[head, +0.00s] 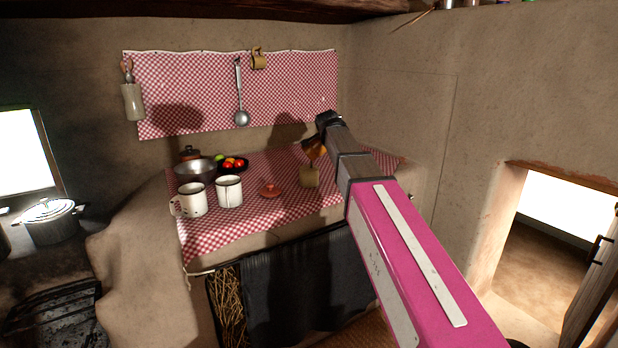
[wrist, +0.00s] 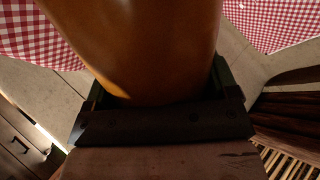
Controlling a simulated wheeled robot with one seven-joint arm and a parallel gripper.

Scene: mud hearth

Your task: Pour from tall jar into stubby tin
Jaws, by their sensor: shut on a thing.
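My gripper (head: 322,128) is shut on the tall jar (head: 316,148), a glossy orange-brown vessel. In the head view the jar is partly hidden by my gripper and arm. It looks tilted, held just above a stubby tan tin (head: 309,178). The tin stands upright on the checked cloth. In the wrist view the jar (wrist: 150,45) fills the upper middle, between the jaws of my gripper (wrist: 160,105). The jar's mouth and any stream from it cannot be made out, and the tin's inside is too small to judge.
Two white enamel mugs (head: 229,191), a red lid (head: 270,190), a metal bowl (head: 195,171) and a dark bowl of fruit (head: 234,164) stand left of the tin on the checked cloth (head: 215,237). A ladle (head: 241,110) hangs behind. Bare cloth lies in front of the lid.

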